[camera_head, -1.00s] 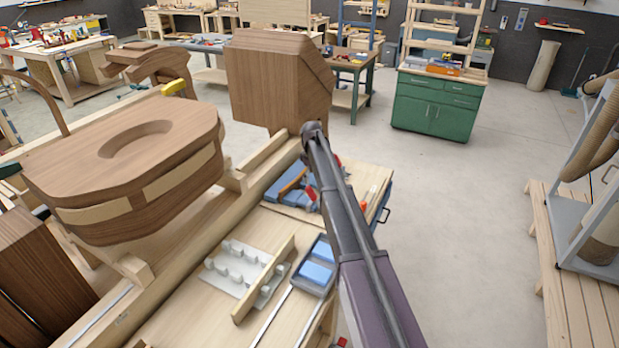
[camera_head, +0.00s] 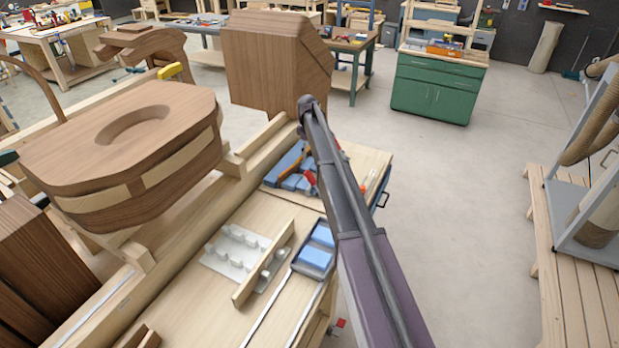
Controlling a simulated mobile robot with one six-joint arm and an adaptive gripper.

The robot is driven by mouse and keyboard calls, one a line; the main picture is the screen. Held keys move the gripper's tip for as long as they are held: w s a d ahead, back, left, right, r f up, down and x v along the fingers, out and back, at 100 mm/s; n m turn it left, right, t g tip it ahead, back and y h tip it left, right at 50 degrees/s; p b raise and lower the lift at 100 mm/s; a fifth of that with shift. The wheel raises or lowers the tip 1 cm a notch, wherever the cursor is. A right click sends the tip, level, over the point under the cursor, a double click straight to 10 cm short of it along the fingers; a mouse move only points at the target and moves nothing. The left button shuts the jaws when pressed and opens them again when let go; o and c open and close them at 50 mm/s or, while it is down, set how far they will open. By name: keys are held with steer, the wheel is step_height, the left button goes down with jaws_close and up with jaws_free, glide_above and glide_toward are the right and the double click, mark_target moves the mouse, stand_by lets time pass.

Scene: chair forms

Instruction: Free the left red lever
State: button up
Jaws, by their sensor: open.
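No gripper can be made out. My dark grey and purple arm rises from the lower right to a joint in front of the bench, and it hides part of the bench. Small red pieces show beside the arm: one (camera_head: 311,179) on its left, by blue parts, and another (camera_head: 362,187) on its right. They are too small to tell whether either is the left red lever, or what holds it. A further red piece (camera_head: 340,323) shows low down by the bench's front edge.
The wooden bench (camera_head: 195,292) carries a blue tray (camera_head: 318,248), a pale knobbed plate (camera_head: 233,253) and blue parts (camera_head: 290,165). A large wooden seat form (camera_head: 120,150) and an upright block (camera_head: 275,70) stand left and behind.

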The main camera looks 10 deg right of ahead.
mark_target(308, 171)
steer(key=shift+f+b, duration=6.35)
steer(key=shift+f, duration=0.2)
steer(key=shift+d, duration=0.1)
jaws_close()
